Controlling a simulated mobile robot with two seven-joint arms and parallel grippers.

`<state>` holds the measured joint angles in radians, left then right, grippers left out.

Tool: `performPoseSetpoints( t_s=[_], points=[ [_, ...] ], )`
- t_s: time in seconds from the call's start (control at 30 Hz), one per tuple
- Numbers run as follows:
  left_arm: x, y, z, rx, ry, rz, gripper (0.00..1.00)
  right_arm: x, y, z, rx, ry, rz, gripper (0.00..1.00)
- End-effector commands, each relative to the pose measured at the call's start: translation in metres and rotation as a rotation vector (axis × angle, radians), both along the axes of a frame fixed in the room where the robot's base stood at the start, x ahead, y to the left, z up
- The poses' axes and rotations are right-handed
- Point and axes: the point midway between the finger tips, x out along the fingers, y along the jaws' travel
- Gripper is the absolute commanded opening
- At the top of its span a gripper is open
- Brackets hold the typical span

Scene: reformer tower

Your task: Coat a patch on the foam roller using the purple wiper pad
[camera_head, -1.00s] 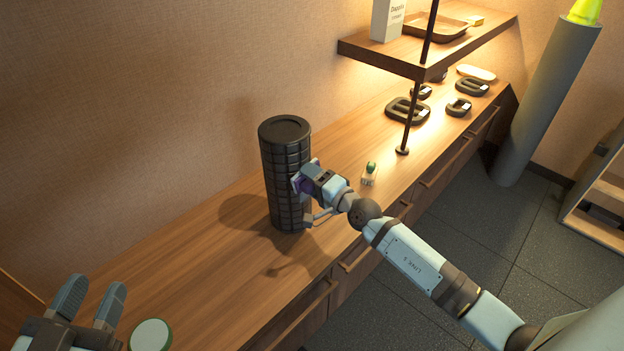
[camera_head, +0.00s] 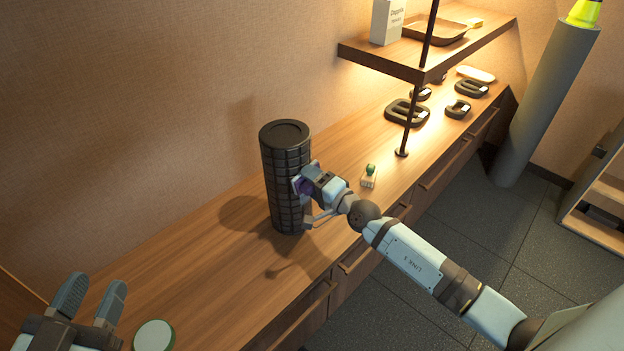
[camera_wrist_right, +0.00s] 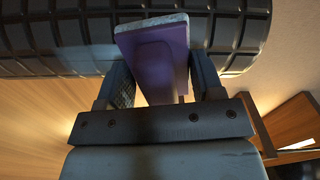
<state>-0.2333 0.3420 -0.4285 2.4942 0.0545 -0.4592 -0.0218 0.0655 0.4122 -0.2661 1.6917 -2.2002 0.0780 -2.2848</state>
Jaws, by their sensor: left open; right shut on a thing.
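The black foam roller (camera_head: 286,165) stands upright on the wooden counter, with a grid of grooves on its side. My right gripper (camera_head: 306,184) is at its right side, shut on the purple wiper pad (camera_wrist_right: 160,60). In the right wrist view the pad's pale face is against or very close to the roller (camera_wrist_right: 65,35); contact cannot be told for certain. The gripper fingers (camera_wrist_right: 158,85) sit on both sides of the pad's purple body. I cannot see any coating on the roller. My left gripper (camera_head: 90,298) is open and empty at the bottom left.
A round white-topped green item (camera_head: 154,336) lies beside my left gripper. A small green-topped item (camera_head: 370,174) stands right of the roller. Dark weights (camera_head: 408,112) lie farther along the counter, under a shelf (camera_head: 385,60) on a thin post (camera_head: 406,125).

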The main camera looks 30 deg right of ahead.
Motion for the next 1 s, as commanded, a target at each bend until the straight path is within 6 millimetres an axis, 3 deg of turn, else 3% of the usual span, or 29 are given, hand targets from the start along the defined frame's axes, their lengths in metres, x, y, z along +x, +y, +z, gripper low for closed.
performPoseSetpoints(
  t_s=[1.0],
  points=[
    [0.000, 0.000, -0.048, 0.000, 0.000, 0.000, 0.43, -0.002, -0.001, -0.063, 0.000, 0.001, 0.000, 0.42]
  ],
)
